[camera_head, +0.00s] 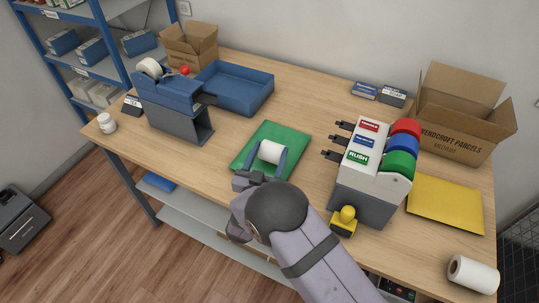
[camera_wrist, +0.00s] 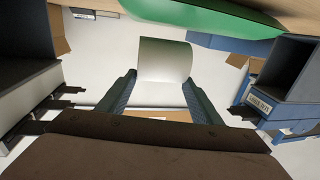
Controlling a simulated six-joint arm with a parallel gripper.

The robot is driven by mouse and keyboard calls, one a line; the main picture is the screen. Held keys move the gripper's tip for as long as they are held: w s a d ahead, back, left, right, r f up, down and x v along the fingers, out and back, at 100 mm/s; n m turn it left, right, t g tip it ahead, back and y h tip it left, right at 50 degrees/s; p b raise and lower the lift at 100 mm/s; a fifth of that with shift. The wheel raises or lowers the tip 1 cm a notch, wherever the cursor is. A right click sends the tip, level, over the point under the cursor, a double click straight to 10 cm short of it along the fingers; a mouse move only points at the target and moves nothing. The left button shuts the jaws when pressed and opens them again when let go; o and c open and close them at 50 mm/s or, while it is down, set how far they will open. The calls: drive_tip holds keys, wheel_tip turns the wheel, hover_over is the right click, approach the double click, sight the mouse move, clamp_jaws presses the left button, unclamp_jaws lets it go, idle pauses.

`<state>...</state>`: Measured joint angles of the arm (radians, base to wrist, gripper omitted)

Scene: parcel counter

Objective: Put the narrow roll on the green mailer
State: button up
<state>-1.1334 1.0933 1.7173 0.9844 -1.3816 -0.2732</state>
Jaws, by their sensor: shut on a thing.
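The narrow roll, a small white roll (camera_head: 270,151), is held between the fingers of my gripper (camera_head: 268,158). In the head view it appears over the green mailer (camera_head: 290,135), near the mailer's front part. The green mailer lies flat on the middle of the counter. In the wrist view the white roll (camera_wrist: 164,70) sits between the two blue-grey fingers (camera_wrist: 160,92), with the green mailer (camera_wrist: 205,14) along the top edge. I cannot tell whether the roll touches the mailer. A second, larger white roll (camera_head: 473,273) lies at the counter's front right corner.
A label dispenser with coloured rolls (camera_head: 372,165) stands right of the mailer, a yellow stamp (camera_head: 344,220) by its front. A yellow mailer (camera_head: 446,203) and an open carton (camera_head: 456,120) lie further right. A blue tray (camera_head: 235,88) and blue tape machine (camera_head: 172,103) stand left. Bare counter surrounds the green mailer.

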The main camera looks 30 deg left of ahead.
drive_tip(key=shift+f, duration=0.8)
drive_tip(key=shift+f, duration=0.15)
drive_tip(key=o, duration=1.2)
drive_tip(key=s+b, duration=0.1)
drive_tip(key=s, duration=0.2)
drive_tip(key=s+d+b, duration=0.1)
drive_tip(key=s, duration=0.3)
drive_tip(key=s+b, duration=0.2)
drive_tip(key=s, duration=0.1)
drive_tip(key=shift+s+d, duration=0.25)
drive_tip(key=shift+d, duration=0.15)
drive_tip(key=shift+s+d+b, duration=0.2)
drive_tip(key=shift+s+b, duration=0.1)
drive_tip(key=shift+s, duration=0.4)
drive_tip(key=shift+w, duration=0.1)
